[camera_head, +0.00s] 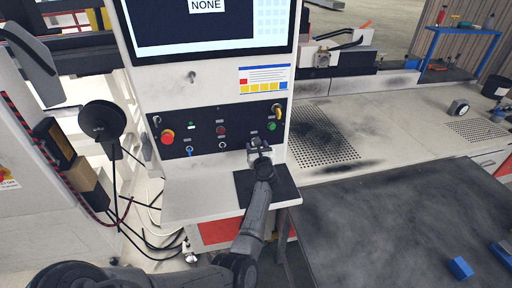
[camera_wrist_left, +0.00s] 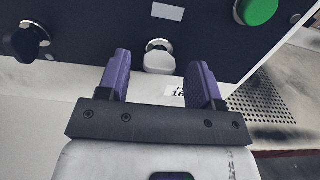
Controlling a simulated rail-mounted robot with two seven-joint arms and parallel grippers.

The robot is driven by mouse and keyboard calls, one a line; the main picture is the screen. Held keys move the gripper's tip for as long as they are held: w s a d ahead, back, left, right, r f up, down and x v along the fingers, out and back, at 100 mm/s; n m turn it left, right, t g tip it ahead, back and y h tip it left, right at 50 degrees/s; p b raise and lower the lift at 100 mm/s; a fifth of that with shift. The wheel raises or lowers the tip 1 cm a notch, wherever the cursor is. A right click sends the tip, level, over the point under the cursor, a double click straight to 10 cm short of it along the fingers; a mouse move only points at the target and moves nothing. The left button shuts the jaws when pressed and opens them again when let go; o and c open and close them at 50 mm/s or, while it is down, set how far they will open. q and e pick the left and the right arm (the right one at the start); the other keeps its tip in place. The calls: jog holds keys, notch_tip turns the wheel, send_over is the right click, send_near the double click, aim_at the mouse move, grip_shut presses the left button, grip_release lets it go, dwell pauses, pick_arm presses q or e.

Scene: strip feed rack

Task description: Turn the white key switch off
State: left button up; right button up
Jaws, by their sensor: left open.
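The white key switch (camera_wrist_left: 157,62) has a silver collar and shows in the left wrist view on the dark control panel (camera_head: 205,141). My left gripper (camera_wrist_left: 161,62) is open, with one purple finger on each side of the white key. I see gaps on both sides, so it looks untouched; how deep it sits between the fingers is hard to tell. In the head view my left gripper (camera_head: 257,145) is at the panel's lower right and hides most of the white key. My right gripper is not in view.
A green button (camera_wrist_left: 258,10) is right of the key, and a black key switch (camera_wrist_left: 27,43) is left. The panel also has a red emergency button (camera_head: 168,137), a blue key (camera_head: 190,152) and a yellow switch (camera_head: 277,111). A ledge (camera_head: 205,201) juts out below.

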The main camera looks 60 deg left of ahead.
pick_arm(q)
jog(key=shift+w+a, duration=0.2)
jog(key=shift+a, duration=0.35)
jog(key=c, duration=0.9)
jog(key=shift+c, duration=0.2)
